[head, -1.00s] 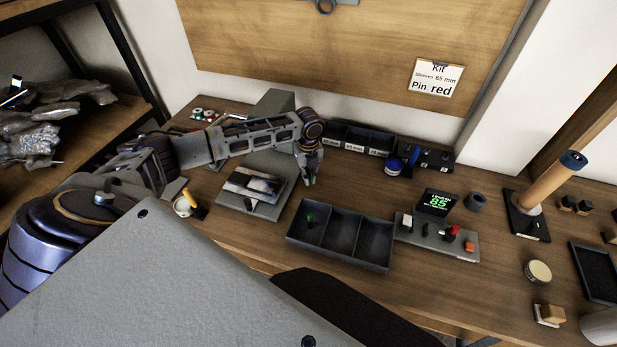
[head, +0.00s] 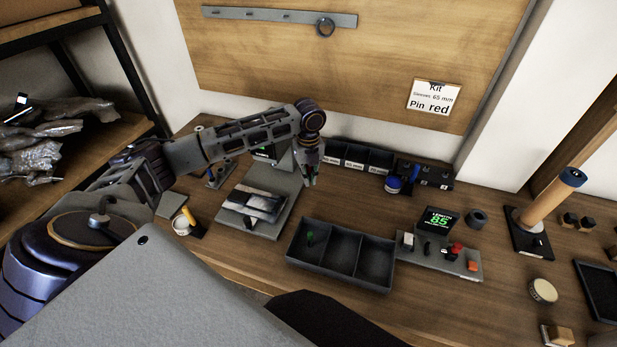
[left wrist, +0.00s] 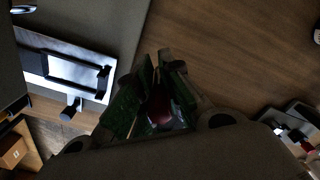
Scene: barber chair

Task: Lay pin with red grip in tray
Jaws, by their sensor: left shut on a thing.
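My left gripper (head: 311,182) is above the bench, behind the dark three-compartment tray (head: 335,274) and right of the grey fixture plate. In the left wrist view its green-padded fingers (left wrist: 155,92) are shut on a pin with a red grip (left wrist: 160,108); the rest of the pin is mostly hidden between the fingers. The tray's left compartment holds a small green item (head: 310,237); its middle and right compartments look empty. My right gripper is not in view.
A button panel with a green "85" display (head: 438,219) stands right of the tray. Several dark bins (head: 358,160) and a blue-capped pot (head: 393,184) are behind. A grey fixture (head: 250,208) lies left.

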